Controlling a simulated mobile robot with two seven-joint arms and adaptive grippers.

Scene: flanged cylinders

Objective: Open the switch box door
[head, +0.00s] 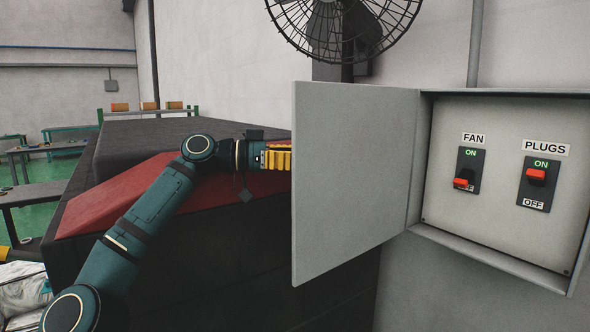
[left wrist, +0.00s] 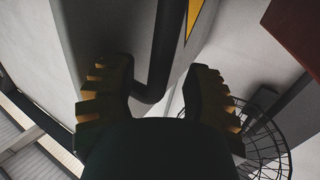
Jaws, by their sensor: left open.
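The switch box (head: 500,225) is on the wall at the right of the head view. Its grey door (head: 350,180) stands swung out to the left, so the inside shows. My left gripper (head: 278,158) is at the door's left edge, its fingertips hidden behind it. In the left wrist view the left gripper (left wrist: 157,75) is open, with a dark bent bar (left wrist: 155,60), apparently the door's handle, between its fingers. I cannot tell whether they touch it. The door's outer face (left wrist: 115,30) also shows there. My right gripper is not in view.
Inside the box are a FAN switch (head: 468,170) and a PLUGS switch (head: 537,183) with red levers. A fan (head: 335,25) stands behind the door. A dark block with a red sloping face (head: 120,190) lies behind my left arm.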

